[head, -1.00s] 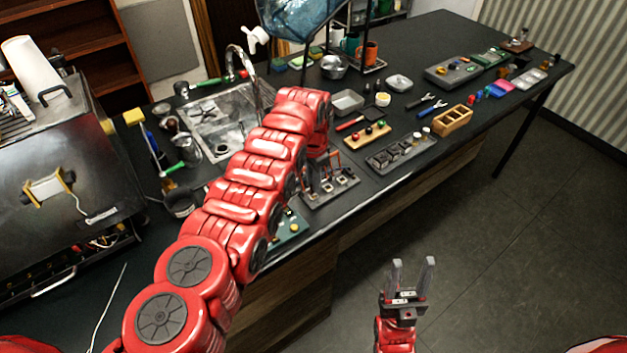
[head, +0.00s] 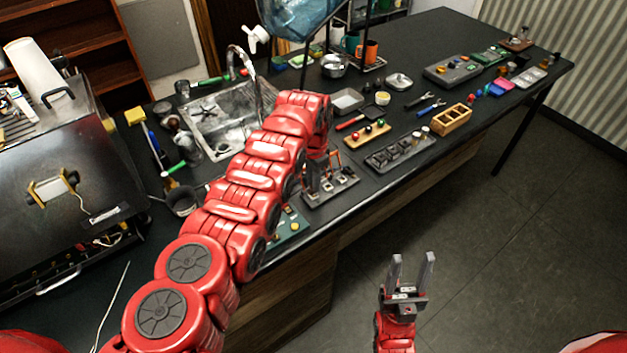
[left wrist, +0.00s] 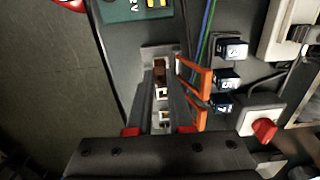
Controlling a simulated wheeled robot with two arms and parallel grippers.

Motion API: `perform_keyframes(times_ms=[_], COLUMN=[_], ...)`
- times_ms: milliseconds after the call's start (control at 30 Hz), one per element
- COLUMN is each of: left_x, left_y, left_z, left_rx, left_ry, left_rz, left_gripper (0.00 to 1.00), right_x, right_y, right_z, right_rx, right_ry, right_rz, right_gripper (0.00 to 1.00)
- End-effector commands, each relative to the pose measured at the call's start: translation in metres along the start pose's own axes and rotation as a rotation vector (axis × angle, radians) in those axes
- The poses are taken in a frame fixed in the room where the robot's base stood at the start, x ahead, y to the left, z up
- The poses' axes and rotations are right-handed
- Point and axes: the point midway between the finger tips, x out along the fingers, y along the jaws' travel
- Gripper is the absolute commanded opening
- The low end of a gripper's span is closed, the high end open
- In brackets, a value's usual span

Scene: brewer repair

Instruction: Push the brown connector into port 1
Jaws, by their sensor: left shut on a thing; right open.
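The brown connector (left wrist: 160,71) shows in the left wrist view between the fingertips of my left gripper (left wrist: 160,80), which is shut on it. It is over the dark strip with pale square ports (left wrist: 162,92), at the strip's upper end; I cannot tell how deep it sits or which port is port 1. In the head view my left gripper (head: 317,180) points down at the port strip (head: 343,186) near the counter's front edge, partly hidden by my arm. My right gripper (head: 411,270) is open and empty, over the floor in front of the counter.
Orange levers or clips (left wrist: 195,76) stand close beside the fingers. Small black numbered blocks (left wrist: 232,48) and a red knob (left wrist: 265,129) lie to the right. A green board (head: 290,228) is nearer the front edge. A grey tray (head: 400,153) lies to the right.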

Motion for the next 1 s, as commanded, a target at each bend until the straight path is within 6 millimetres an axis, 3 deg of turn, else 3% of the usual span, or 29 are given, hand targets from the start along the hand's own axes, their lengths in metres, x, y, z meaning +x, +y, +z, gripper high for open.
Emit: perform_keyframes(times_ms=[1000], left_x=[0.004], left_y=[-0.001], left_z=[-0.001], left_rx=[0.0], left_ry=[0.0], left_rz=[0.0], left_gripper=[0.0], right_x=[-0.017], right_y=[-0.001], right_z=[0.003], right_rx=[0.0], right_ry=[0.0], right_rz=[0.0], right_gripper=[0.5])
